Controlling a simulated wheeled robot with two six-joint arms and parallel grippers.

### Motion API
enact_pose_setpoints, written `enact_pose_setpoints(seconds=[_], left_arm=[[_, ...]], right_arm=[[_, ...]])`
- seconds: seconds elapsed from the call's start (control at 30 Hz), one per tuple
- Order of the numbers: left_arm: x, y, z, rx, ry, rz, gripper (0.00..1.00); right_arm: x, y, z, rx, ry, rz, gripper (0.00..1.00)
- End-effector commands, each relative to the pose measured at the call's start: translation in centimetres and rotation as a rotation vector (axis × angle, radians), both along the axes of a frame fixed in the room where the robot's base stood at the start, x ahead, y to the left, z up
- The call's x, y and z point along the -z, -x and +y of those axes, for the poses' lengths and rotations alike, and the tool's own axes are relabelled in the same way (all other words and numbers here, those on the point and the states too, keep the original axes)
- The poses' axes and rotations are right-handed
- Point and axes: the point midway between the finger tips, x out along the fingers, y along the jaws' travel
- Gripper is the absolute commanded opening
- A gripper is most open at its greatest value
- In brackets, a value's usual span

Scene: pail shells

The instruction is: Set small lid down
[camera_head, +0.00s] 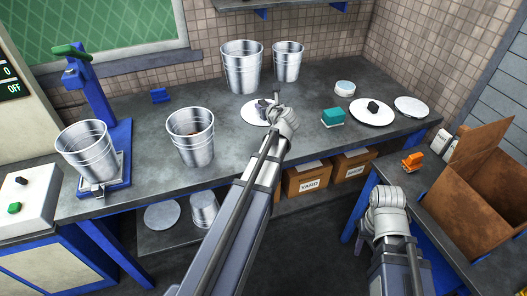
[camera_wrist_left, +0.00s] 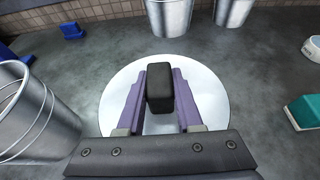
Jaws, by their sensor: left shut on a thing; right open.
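A small round white lid (camera_head: 250,114) with a black block handle lies at or just above the grey workbench, near its middle. In the left wrist view the lid (camera_wrist_left: 213,108) fills the middle, and its black handle (camera_wrist_left: 160,88) stands between the purple fingers. My left gripper (camera_head: 263,107) is shut on that handle. I cannot tell whether the lid touches the bench. My right gripper (camera_head: 386,197) is low at the right, by the lower blue-framed bench; its fingers are mostly hidden behind its wrist.
Metal pails stand behind the lid (camera_head: 242,70) and to its left (camera_head: 190,140); another pail (camera_head: 87,152) is on the blue press. A teal block (camera_head: 332,118), a larger lid with black handle (camera_head: 371,112) and a plain disc (camera_head: 411,107) lie right. A cardboard box (camera_head: 478,190) is far right.

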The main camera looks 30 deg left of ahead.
Motion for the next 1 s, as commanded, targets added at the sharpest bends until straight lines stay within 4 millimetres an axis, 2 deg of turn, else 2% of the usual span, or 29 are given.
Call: enact_pose_setpoints(seconds=[0.03, 0.37, 0.73, 0.83, 1.0], left_arm=[[1.8, -0.1, 0.0, 0.0, 0.0, 0.0, 0.0], [2.7, -0.1, 0.0, 0.0, 0.0, 0.0, 0.0], [8.0, -0.1, 0.0, 0.0, 0.0, 0.0, 0.0], [8.6, -0.1, 0.0, 0.0, 0.0, 0.0, 0.0], [8.4, -0.1, 0.0, 0.0, 0.0, 0.0, 0.0]], right_arm=[[1.8, 0.0, 0.0, 0.0, 0.0, 0.0, 0.5], [2.7, 0.0, 0.0, 0.0, 0.0, 0.0, 0.5], [8.0, 0.0, 0.0, 0.0, 0.0, 0.0, 0.5], [8.6, 0.0, 0.0, 0.0, 0.0, 0.0, 0.5], [8.4, 0.0, 0.0, 0.0, 0.0, 0.0, 0.5]])
